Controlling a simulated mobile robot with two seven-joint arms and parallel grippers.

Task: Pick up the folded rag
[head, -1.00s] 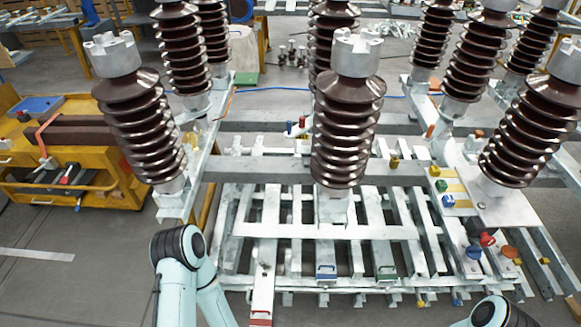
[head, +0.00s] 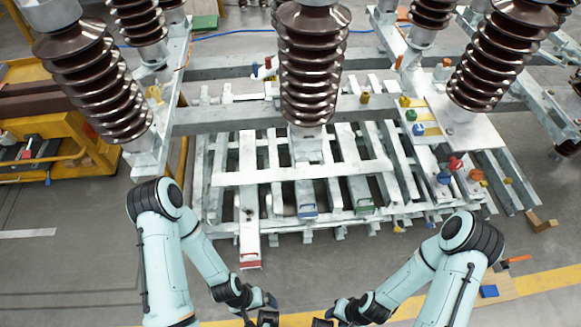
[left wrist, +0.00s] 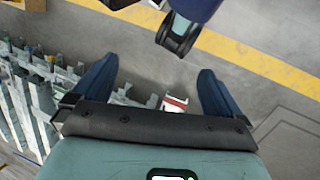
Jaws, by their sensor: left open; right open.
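I cannot pick out a folded rag for certain in either view. A small yellow, cloth-like item (head: 154,95) lies on the left metal beam in the head view, but it is too small to tell what it is. My left gripper (head: 267,316) is at the bottom edge of the head view. In the left wrist view its two blue fingers (left wrist: 157,68) are spread apart with nothing between them. My right gripper (head: 323,321) is close to its right, partly cut off by the bottom edge. Both are in front of the rack, apart from it.
A pale metal rack (head: 295,176) with ribbed brown insulators (head: 308,65) fills the middle. Coloured caps and blocks (head: 418,129) sit on its right side. A yellow cart (head: 75,135) stands at left. A blue item (head: 489,291) lies at lower right. Grey floor (head: 90,275) is clear at lower left.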

